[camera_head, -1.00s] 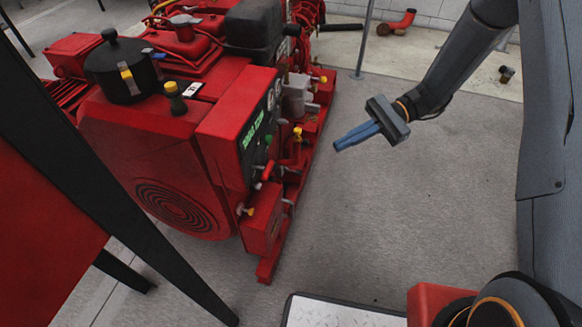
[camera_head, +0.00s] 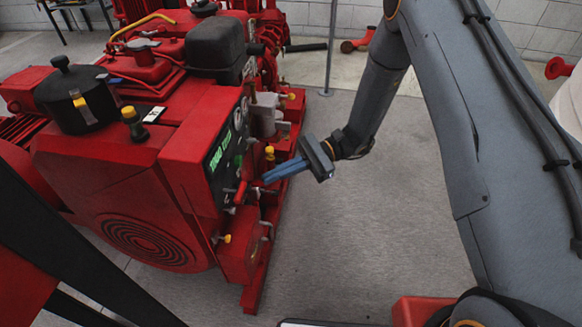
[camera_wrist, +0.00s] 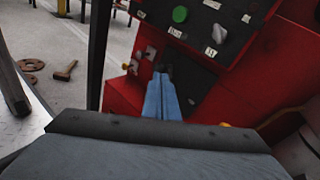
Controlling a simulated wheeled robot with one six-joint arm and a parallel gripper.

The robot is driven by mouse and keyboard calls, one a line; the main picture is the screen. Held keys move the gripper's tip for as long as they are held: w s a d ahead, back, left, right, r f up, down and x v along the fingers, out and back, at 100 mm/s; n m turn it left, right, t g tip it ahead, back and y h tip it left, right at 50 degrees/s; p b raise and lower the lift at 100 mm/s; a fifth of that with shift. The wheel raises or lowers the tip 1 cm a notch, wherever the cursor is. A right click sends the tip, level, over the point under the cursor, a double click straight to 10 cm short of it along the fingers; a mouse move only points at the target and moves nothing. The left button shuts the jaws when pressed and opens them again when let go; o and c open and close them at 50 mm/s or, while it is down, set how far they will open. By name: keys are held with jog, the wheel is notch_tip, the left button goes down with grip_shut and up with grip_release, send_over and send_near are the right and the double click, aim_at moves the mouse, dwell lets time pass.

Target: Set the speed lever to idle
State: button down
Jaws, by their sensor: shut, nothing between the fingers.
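The red pump engine carries a dark control panel (camera_head: 222,165) with a green button (camera_head: 238,160) and a red-handled lever (camera_head: 241,192) low on its face. A yellow-topped handle (camera_head: 270,153) stands behind. I cannot tell for sure which part is the speed lever. My gripper (camera_head: 266,179) is shut and empty, its blue fingers pointing left, with the tips just right of the red-handled lever in the picture. In the wrist view the fingertips (camera_wrist: 160,74) appear in front of the panel's lower part, below the green button (camera_wrist: 180,14); a dark part at the tips is unclear. Contact cannot be told.
A yellow-tipped handle (camera_head: 227,238) sticks out low on the red box under the panel. A black pot-like canister (camera_head: 82,98) tops the engine. Grey floor (camera_head: 350,240) right of the engine is open. A hammer-like tool (camera_wrist: 65,71) lies on the floor in the wrist view.

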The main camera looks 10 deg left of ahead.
jog(key=shift+x, duration=1.45)
jog(key=shift+s+a+f+p, duration=0.15)
jog(key=shift+s+a+p, duration=0.25)
jog(key=shift+s, duration=0.3)
jog(key=shift+d, duration=0.1)
